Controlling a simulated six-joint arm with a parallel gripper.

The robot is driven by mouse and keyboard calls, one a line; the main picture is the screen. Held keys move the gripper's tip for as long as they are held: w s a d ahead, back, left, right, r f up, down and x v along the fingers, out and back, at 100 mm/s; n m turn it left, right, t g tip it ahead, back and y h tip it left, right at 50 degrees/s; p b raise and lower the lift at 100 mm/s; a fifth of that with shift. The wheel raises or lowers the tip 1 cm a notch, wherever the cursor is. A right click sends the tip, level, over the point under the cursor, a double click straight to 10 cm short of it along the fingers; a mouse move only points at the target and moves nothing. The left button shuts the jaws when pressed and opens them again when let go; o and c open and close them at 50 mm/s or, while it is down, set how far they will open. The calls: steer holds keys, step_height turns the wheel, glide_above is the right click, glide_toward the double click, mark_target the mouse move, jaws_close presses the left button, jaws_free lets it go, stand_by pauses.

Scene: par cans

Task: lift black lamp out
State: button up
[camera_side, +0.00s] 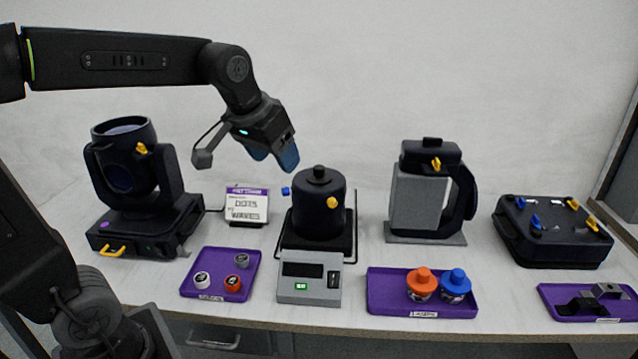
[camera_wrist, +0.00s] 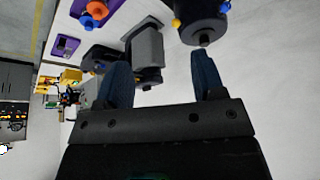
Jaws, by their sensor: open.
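A small dark round piece (camera_side: 242,260) sits with a white and a red one in the left purple tray (camera_side: 190,270); I cannot tell whether it is the black lamp. A black cylindrical can (camera_side: 319,205) with a top knob and a yellow side knob stands upright on a black base in the middle. It also shows in the wrist view (camera_wrist: 203,22), at the top, beyond the right fingertip. My gripper (camera_side: 283,160) is open and empty, with blue fingers pointing down, above and left of the can and not touching it. In the wrist view its fingers (camera_wrist: 162,65) stand apart.
A moving-head light (camera_side: 125,165) stands at the left. A grey scale-like box (camera_side: 309,291) lies before the can. A grey and black jug-shaped device (camera_side: 420,200), an orange and blue cap tray (camera_side: 390,300) and a black case (camera_side: 555,235) fill the right. A small sign (camera_side: 246,205) stands behind.

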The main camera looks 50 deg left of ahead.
steer(key=w+a+n, duration=0.2)
steer(key=w+a, duration=0.3)
steer(key=w, duration=0.3)
steer(key=n+g+y, duration=0.1)
glide_toward(319, 167)
steer(key=f, duration=0.3)
steer(key=shift+w+a+f+n, duration=0.25)
steer(key=shift+w+a+n, duration=0.05)
steer(key=shift+w+a, duration=0.1)
steer(key=shift+x, duration=3.1)
steer(key=shift+w+d+r, duration=0.1)
steer(key=shift+w+r, duration=0.05)
steer(key=shift+w, duration=0.05)
steer(key=c, duration=1.1)
